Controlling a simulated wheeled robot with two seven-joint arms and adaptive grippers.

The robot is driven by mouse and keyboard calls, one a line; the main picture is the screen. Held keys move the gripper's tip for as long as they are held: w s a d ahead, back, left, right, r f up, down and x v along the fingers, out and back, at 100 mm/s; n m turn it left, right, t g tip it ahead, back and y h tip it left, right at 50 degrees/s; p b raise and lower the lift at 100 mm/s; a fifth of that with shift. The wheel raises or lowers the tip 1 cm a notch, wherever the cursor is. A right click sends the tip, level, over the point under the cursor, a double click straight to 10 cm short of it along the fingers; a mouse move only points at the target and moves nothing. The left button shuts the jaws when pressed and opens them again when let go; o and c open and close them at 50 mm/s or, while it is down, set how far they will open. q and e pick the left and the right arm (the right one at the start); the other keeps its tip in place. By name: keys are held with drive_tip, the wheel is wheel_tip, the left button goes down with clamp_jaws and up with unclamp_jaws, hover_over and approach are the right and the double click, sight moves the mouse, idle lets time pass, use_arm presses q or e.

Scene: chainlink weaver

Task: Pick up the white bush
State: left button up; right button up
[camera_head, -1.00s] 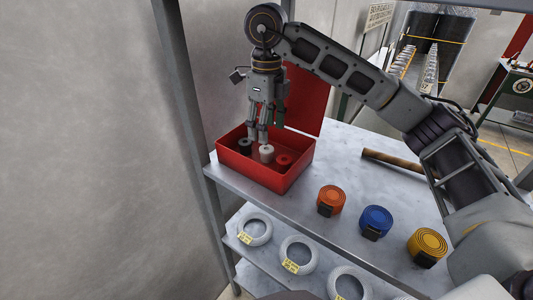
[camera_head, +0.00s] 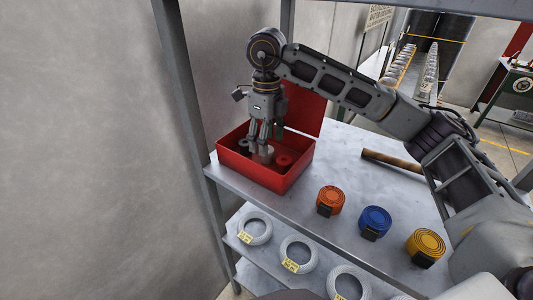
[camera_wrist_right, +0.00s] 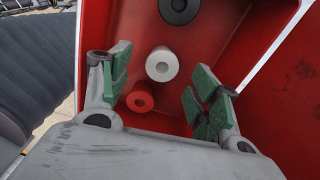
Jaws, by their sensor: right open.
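The white bush (camera_wrist_right: 162,64) is a short white cylinder with a centre hole, standing in the red box (camera_head: 262,180) in the head view. My right gripper (camera_head: 260,146) reaches down into the box from above, over the white bush, which it partly covers in the head view (camera_head: 266,153). In the right wrist view the right gripper (camera_wrist_right: 160,95) is open, its green-padded fingers apart, with the white bush between and just beyond them. A red bush (camera_wrist_right: 140,97) is near the left finger. A black bush (camera_wrist_right: 178,10) is farther up. My left gripper is not seen.
The red box has its lid (camera_head: 305,103) raised at the back. On the shelf (camera_head: 310,168) are an orange roll (camera_head: 330,200), a blue roll (camera_head: 376,221), a yellow roll (camera_head: 427,246) and a wooden handle (camera_head: 391,160). White coils (camera_head: 256,228) lie on the lower shelf.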

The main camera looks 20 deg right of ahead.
sight(268, 160)
wheel_tip(268, 160, down, 3)
drive_tip(key=shift+w+r, duration=0.1)
drive_tip(key=shift+w, duration=0.05)
drive_tip(key=shift+f, duration=0.35)
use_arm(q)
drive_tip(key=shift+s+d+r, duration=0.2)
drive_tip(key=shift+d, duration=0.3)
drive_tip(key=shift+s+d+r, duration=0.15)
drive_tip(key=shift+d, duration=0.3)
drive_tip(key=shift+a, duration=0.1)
use_arm(e)
drive_tip(key=c, duration=0.7)
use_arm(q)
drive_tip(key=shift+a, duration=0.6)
use_arm(e)
drive_tip(key=c, duration=0.4)
